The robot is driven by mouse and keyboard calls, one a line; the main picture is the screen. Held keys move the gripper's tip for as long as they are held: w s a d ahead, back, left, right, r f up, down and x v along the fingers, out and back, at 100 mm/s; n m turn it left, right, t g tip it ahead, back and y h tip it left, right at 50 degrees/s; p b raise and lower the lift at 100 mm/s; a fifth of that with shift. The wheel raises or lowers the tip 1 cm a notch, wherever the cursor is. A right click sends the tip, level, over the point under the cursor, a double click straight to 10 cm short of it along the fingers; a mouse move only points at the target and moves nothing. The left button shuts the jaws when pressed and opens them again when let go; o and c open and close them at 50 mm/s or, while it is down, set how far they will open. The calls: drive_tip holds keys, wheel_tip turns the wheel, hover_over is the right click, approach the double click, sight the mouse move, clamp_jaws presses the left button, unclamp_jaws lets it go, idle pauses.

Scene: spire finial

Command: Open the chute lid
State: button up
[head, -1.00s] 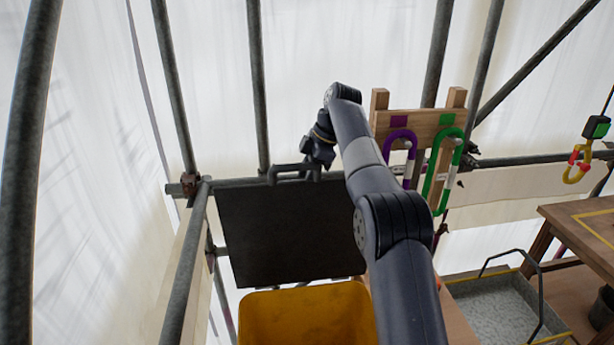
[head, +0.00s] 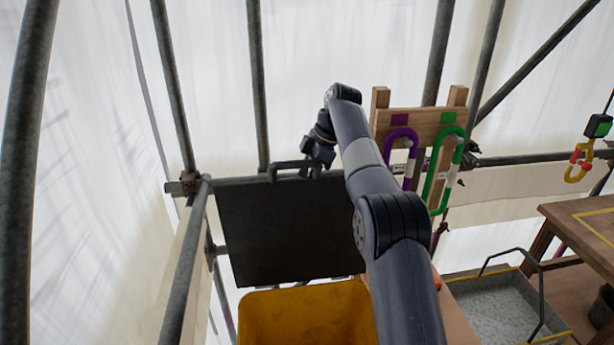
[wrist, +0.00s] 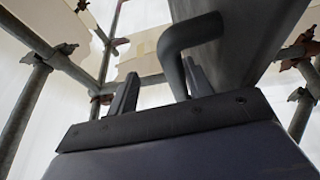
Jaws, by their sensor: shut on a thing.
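The chute lid (head: 285,232) is a dark flat panel standing raised, nearly upright, behind the yellow chute (head: 305,315). Its grey bar handle (head: 290,165) is along its top edge. My gripper (head: 312,172) is at the right part of the handle, shut on it. In the wrist view the curved handle (wrist: 190,35) passes between the fingers of my gripper (wrist: 158,92), and the lid's dark face (wrist: 235,45) rises behind. In the head view the fingertips are small and partly hidden by the wrist.
Scaffold poles (head: 258,85) stand around the chute, with white sheeting behind. A wooden rack (head: 425,125) with a purple hook (head: 398,140) and a green hook (head: 446,165) is at right. A grey tray (head: 500,300) and a wooden table (head: 590,225) lie farther right.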

drive_tip(key=d+r, duration=0.2)
drive_tip(key=d, duration=1.1)
drive_tip(key=shift+w+r, duration=0.15)
drive_tip(key=shift+w, duration=0.1)
drive_tip(key=a, duration=1)
drive_tip(key=shift+s+a, duration=0.25)
